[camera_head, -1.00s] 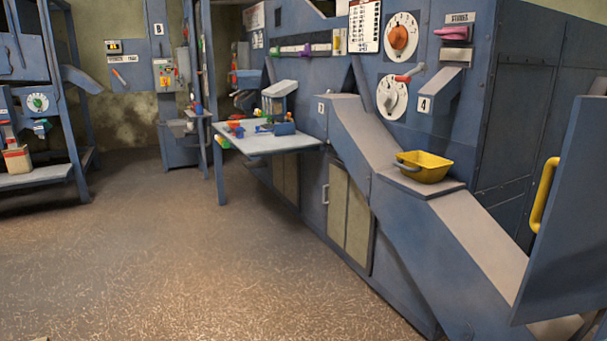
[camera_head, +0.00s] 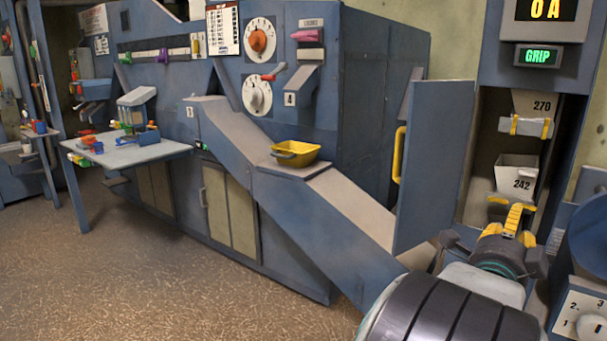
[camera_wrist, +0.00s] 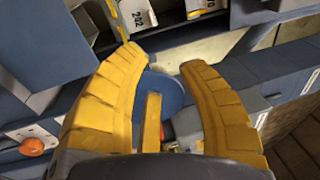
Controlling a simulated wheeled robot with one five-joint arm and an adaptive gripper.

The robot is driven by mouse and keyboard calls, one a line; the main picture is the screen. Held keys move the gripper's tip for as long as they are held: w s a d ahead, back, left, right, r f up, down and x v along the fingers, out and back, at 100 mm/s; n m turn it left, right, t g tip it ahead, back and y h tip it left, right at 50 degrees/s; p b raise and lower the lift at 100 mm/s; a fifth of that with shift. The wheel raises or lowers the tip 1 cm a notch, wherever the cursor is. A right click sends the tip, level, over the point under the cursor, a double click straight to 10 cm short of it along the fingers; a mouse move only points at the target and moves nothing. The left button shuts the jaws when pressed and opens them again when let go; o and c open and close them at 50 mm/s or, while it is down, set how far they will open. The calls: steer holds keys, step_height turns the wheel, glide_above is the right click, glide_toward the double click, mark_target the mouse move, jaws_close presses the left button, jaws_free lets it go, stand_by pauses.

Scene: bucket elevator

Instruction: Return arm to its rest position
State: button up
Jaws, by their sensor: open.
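My gripper (camera_head: 512,218) has yellow fingers and shows at the right of the head view, at the end of my dark, ribbed arm. It is in front of the open recess with the numbered buckets.
An open blue door (camera_head: 435,165) with a yellow handle stands left of my arm. A yellow tray (camera_head: 296,153) sits on the sloping chute (camera_head: 350,199). A dial panel (camera_head: 590,318) is close at right. The floor at left is clear.

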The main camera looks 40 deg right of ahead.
steer(key=w+a+n+t+y+p, duration=0.4)
steer(key=w+a+n+y+p, duration=0.4)
steer(key=w, duration=0.5)
steer(key=w+a+r+n+y+p, duration=0.1)
steer(key=w+a+n+y+p, duration=0.35)
steer(key=a+n, duration=0.7)
steer(key=s+a+n+g+y+p, duration=0.1)
steer(key=s+a+n+y+p, duration=0.1)
steer(key=a, duration=0.6)
steer(key=s+a+r+n+g+y+p, duration=0.1)
steer(key=s+a+n+g+y+p, duration=0.1)
steer(key=s+a+n+p, duration=0.3)
steer(key=s+a+r+n+g+y+p, duration=0.1)
steer(key=s+a+n+g+y+p, duration=0.1)
steer(key=a+n, duration=0.4)
steer(key=s+a+p, duration=0.1)
steer(key=a, duration=0.4)
steer(key=shift+s+a+y+p, duration=0.15)
steer(key=shift+s+y+p, duration=0.2)
steer(key=shift+n, duration=0.25)
